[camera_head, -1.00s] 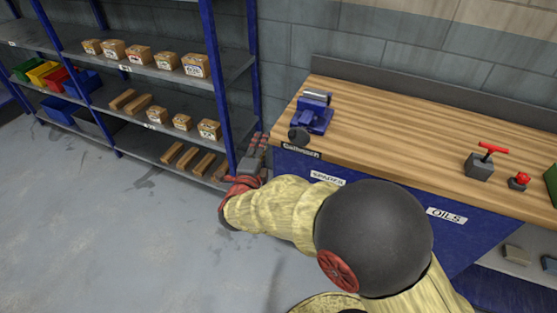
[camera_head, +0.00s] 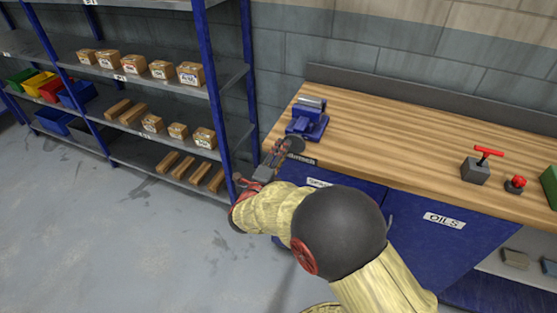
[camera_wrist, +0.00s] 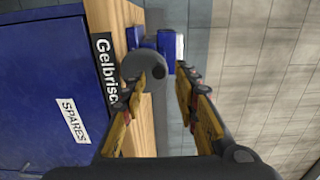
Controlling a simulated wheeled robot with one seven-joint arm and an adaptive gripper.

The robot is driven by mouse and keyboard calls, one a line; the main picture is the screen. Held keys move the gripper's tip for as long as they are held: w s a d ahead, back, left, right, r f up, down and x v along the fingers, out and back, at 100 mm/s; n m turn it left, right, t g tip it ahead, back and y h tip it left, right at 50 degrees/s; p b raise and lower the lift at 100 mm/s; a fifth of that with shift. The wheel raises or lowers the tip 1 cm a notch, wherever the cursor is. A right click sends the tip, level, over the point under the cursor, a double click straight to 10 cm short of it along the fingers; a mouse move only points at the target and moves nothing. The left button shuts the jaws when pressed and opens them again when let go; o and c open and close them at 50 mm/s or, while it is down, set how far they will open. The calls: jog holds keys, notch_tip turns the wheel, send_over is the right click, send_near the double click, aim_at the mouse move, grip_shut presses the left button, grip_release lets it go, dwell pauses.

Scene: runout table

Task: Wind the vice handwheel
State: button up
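The blue vice (camera_head: 308,120) with a grey jaw stands at the near left corner of the wooden bench. Its dark round handwheel (camera_head: 294,143) faces the bench's front edge. In the wrist view the handwheel (camera_wrist: 146,63) shows ahead of the fingers, nearer the left finger, with blue parts of the vice (camera_wrist: 167,42) behind it. My gripper (camera_head: 280,150) is at the bench corner close to the handwheel. In the wrist view my gripper (camera_wrist: 160,92) has its fingers apart and nothing held between them. Whether a fingertip touches the wheel I cannot tell.
The bench top (camera_head: 390,140) is clear to the right of the vice, up to a grey block with a red T-handle (camera_head: 481,164) and a red knob (camera_head: 516,184). Shelving (camera_head: 217,90) with boxes stands left. Blue cabinet doors (camera_head: 432,238) are below the bench.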

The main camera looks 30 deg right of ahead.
jog(key=m+b, duration=0.1)
jog(key=m, duration=0.3)
jog(key=w+d+m+b, duration=0.1)
jog(key=m+b, duration=0.1)
jog(key=m, duration=0.2)
jog(key=d+m+b, duration=0.1)
jog(key=m+b, duration=0.1)
jog(key=m, duration=0.2)
jog(key=shift+w+m, duration=0.25)
jog(key=shift+m, duration=0.05)
jog(key=shift+c, duration=0.2)
grip_shut()
dwell(0.3)
dwell(0.4)
